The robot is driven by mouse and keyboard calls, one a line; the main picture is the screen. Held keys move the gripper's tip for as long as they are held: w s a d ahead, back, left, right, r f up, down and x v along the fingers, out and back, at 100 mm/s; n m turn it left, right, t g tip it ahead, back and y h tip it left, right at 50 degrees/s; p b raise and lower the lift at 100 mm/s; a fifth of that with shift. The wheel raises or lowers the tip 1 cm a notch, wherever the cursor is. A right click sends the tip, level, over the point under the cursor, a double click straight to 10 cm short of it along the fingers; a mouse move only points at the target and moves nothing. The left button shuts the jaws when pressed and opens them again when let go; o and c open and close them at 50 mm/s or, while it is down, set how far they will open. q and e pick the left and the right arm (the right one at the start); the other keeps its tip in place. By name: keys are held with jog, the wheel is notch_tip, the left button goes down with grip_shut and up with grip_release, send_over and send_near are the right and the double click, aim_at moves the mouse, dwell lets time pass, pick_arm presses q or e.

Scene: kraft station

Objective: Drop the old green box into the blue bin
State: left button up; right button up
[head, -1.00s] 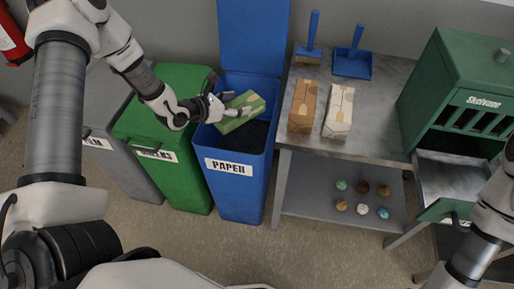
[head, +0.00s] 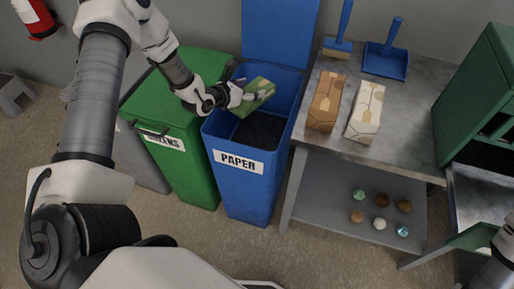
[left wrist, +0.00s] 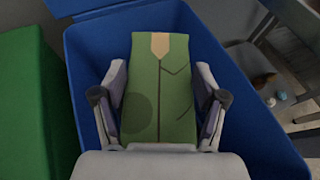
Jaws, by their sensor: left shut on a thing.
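The green box (head: 259,92) is held in my left gripper (head: 240,95), over the open mouth of the blue bin (head: 241,193) labelled PAPER. In the left wrist view the green box (left wrist: 158,95) sits between both fingers, which touch its sides, with the blue bin's walls (left wrist: 85,70) around it. The bin's lid (head: 282,32) stands up at the back, and its inside looks dark. My right gripper is not visible; only a part of my right arm shows at the lower right edge of the head view.
A green bin (head: 190,176) with a closed lid stands left of the blue bin. Right is a metal table (head: 392,119) with a brown box (head: 325,101), a white patterned box (head: 365,110), a brush (head: 337,47) and a blue dustpan (head: 386,62). Several balls (head: 380,224) lie on its lower shelf.

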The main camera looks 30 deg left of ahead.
pick_arm(q)
jog(key=shift+r, duration=0.1)
jog(key=o, duration=1.7)
jog(key=v, duration=1.2)
